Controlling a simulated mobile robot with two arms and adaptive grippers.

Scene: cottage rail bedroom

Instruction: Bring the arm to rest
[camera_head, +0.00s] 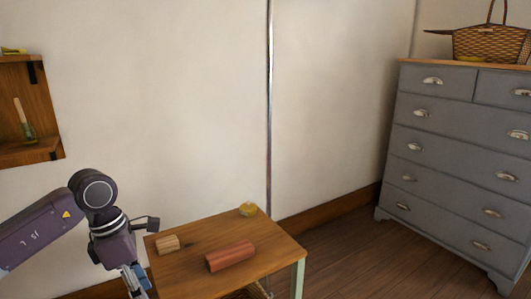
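My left arm comes in from the left. Its gripper (136,283) hangs downward at the bottom left, in front of the small wooden table's (205,236) left edge. The gripper's lower end is small and partly cut off by the bottom edge, so I cannot tell whether its fingers are open or shut. I see nothing held in the part that shows. My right arm and gripper are out of view.
On the table are a reddish block (230,256), a small tan block (167,243) and a small yellow item (248,209). A wooden wall shelf (30,110) is at left. A grey dresser (455,150) bearing a wicker basket (490,43) stands right. Floor between is clear.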

